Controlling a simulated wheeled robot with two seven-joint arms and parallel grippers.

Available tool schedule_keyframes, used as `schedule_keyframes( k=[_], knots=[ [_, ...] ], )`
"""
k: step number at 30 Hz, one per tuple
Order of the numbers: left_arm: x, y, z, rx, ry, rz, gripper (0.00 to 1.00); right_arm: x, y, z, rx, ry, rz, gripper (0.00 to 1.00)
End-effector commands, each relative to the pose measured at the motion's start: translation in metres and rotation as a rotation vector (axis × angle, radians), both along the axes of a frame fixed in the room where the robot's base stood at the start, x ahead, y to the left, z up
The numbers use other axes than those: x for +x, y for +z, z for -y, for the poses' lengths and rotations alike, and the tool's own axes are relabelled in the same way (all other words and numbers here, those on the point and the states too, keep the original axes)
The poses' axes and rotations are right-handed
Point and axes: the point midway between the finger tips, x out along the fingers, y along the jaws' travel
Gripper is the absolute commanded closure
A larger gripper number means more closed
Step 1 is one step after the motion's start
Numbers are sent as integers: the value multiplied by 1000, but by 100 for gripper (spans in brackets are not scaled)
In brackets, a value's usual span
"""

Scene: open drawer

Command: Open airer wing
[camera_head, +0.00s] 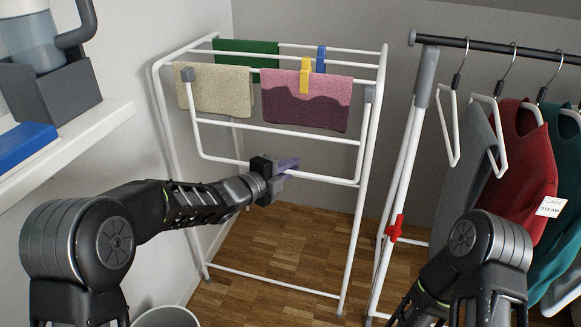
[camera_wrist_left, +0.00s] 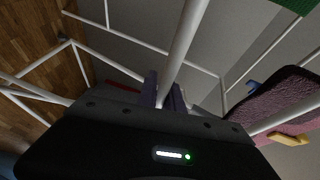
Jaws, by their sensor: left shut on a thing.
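The white airer (camera_head: 378,95) stands against the back wall, with cloths over its top rails. Its wing (camera_head: 262,129) is a tube frame hanging down at the front from grey hinge pieces. My left gripper (camera_head: 287,165) is shut on the wing's bottom rail, near the rail's middle. In the left wrist view the wing's rail (camera_wrist_left: 185,50) runs between the two purple-grey fingers (camera_wrist_left: 163,92). My right arm shows at the lower right of the head view, but its gripper is not visible.
A beige cloth (camera_head: 222,92), a pink and maroon cloth (camera_head: 306,112) and a green cloth (camera_head: 245,47) hang on the airer, with yellow (camera_head: 305,76) and blue (camera_head: 320,60) pegs. A clothes rack (camera_head: 425,75) stands close at right. A shelf (camera_head: 85,130) is at left. Wooden floor (camera_head: 285,245) shows below.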

Motion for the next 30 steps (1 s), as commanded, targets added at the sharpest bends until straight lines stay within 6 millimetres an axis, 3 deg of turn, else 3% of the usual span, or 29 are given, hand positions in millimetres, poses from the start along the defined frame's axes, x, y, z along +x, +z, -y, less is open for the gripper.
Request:
schedule_keyframes(
  k=[8,14,23,30],
  knots=[
    [0,0,-1,1,1,-2,100,0,1,0,0,0,0,58],
    [-5,3,-3,8,2,-25,100,-1,12,0,1,1,-4,58],
    [-32,8,-11,45,1,-138,100,-9,60,-2,8,15,-22,58],
    [-66,15,-22,92,1,-280,100,-24,118,-17,29,50,-47,58]
  ],
)
